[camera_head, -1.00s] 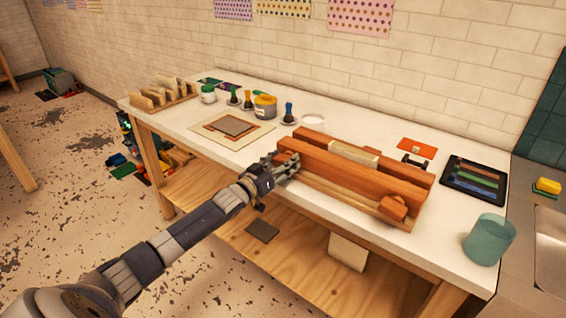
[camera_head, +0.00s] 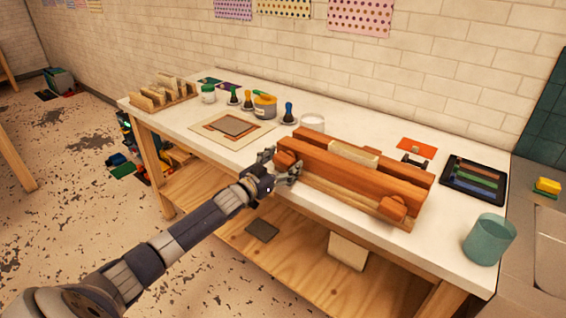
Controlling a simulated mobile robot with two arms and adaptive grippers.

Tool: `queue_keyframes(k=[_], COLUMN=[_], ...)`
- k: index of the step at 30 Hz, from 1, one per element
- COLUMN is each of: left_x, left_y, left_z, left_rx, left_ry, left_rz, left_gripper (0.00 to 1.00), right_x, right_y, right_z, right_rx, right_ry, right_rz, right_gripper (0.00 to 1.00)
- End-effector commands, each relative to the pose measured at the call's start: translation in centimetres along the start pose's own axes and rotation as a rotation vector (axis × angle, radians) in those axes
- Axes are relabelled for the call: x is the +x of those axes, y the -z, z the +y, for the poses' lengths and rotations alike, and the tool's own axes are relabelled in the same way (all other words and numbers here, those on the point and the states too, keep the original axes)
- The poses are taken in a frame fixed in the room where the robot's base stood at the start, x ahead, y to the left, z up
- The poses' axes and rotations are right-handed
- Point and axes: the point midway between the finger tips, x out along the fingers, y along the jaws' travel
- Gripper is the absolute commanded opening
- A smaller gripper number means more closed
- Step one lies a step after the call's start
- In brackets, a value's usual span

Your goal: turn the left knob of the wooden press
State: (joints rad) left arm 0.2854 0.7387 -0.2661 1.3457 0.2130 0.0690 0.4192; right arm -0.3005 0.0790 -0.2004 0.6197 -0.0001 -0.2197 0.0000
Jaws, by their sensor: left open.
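The wooden press (camera_head: 345,178) lies along the front of the white table, its reddish-brown beams running from left-back to right-front. Its left knob (camera_head: 286,159) is a reddish-brown block on the left end of the front beam. A similar right knob (camera_head: 393,208) sits at the other end. My left gripper (camera_head: 279,165) is open at the left knob, with one finger to the left of it and the other below and right. I cannot tell whether the fingers touch the knob. My right gripper is not in view.
A framed board (camera_head: 232,128) lies left of the press. A black tray (camera_head: 474,180) and a teal cup (camera_head: 489,240) are at the right. The table has a wooden lower shelf (camera_head: 300,258).

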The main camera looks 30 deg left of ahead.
Motion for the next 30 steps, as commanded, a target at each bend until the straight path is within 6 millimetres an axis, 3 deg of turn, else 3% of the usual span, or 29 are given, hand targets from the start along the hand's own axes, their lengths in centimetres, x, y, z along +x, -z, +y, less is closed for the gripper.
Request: queue_keyframes(k=[5, 11, 30], left_x=[-0.2, -1.8, -10.6], left_y=[0.0, -0.1, -0.1], left_z=[0.0, 0.0, 0.0], left_rx=[-0.001, 0.0, -0.001], left_ry=[0.0, 0.0, 0.0], left_rz=[0.0, -0.002, -0.002], left_gripper=[0.75, 0.75, 0.75], right_x=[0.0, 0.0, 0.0], right_y=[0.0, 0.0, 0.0], right_z=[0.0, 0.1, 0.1], right_rx=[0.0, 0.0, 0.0], right_ry=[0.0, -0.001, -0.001], right_rz=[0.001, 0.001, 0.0], right_gripper=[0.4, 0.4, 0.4])
